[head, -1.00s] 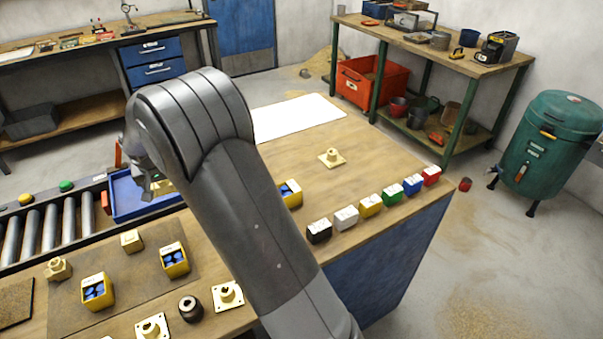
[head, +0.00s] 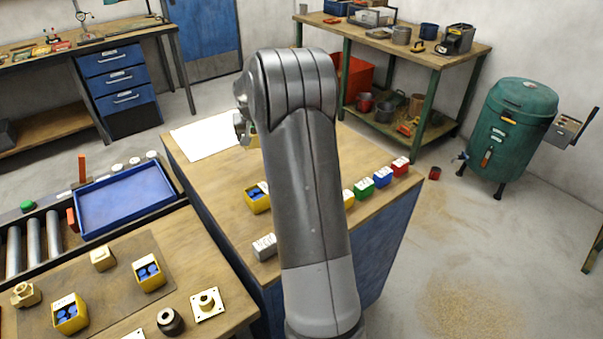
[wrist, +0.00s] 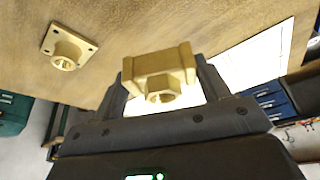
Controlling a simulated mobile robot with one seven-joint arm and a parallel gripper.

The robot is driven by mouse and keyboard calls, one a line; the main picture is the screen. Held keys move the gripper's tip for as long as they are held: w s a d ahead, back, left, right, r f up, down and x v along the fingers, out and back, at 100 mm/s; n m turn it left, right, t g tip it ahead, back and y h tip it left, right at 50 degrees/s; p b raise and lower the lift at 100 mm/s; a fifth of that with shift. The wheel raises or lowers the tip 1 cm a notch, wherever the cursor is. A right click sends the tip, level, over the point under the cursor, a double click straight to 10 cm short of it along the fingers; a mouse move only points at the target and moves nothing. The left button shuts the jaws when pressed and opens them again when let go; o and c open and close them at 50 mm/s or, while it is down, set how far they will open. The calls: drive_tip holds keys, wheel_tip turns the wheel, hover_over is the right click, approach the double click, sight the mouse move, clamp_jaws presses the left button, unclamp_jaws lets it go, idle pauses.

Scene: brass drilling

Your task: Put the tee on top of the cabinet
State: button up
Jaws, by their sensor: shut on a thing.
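The brass tee (wrist: 160,70), a blocky fitting with a round open end, is held between the two fingers of my gripper (wrist: 162,86) in the wrist view. In the head view my gripper (head: 243,126) is partly hidden by my arm, and only a bit of brass shows beside it. The cabinet (head: 207,180) has a wooden top and blue sides. My gripper is over its far part, near the white sheet. The wrist view shows the wooden top (wrist: 125,22) behind the tee. I cannot tell whether the tee touches it.
A brass flanged fitting (wrist: 70,47) stands on the top, apart from the tee. A white sheet (head: 207,136) lies at the far left. Yellow bin (head: 257,200) and several coloured boxes (head: 383,177) line the near and right parts. The blue tray (head: 125,195) is empty.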

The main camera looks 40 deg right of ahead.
drive_tip(key=s+d+r+m, duration=0.1)
drive_tip(key=s+d, duration=0.6)
drive_tip(key=d, duration=0.3)
drive_tip(key=s+d+r+m+h, duration=0.1)
drive_tip(key=s+d+r, duration=0.1)
drive_tip(key=s+d, duration=0.65)
drive_tip(key=s+d+r+m, duration=0.15)
drive_tip(key=s+d, duration=0.35)
drive_tip(key=d, duration=0.7)
approach(340, 141)
drive_tip(key=shift+s+a+f+g, duration=0.15)
drive_tip(key=shift+s+a+f, duration=0.1)
drive_tip(key=shift+a, duration=0.2)
drive_tip(key=shift+s+a+f+g, duration=0.15)
drive_tip(key=shift+a+f, duration=0.05)
drive_tip(key=shift+a, duration=0.3)
drive_tip(key=shift+f, duration=2)
drive_tip(key=shift+f, duration=0.15)
drive_tip(key=o, duration=1.4)
drive_tip(key=shift+f, duration=0.1)
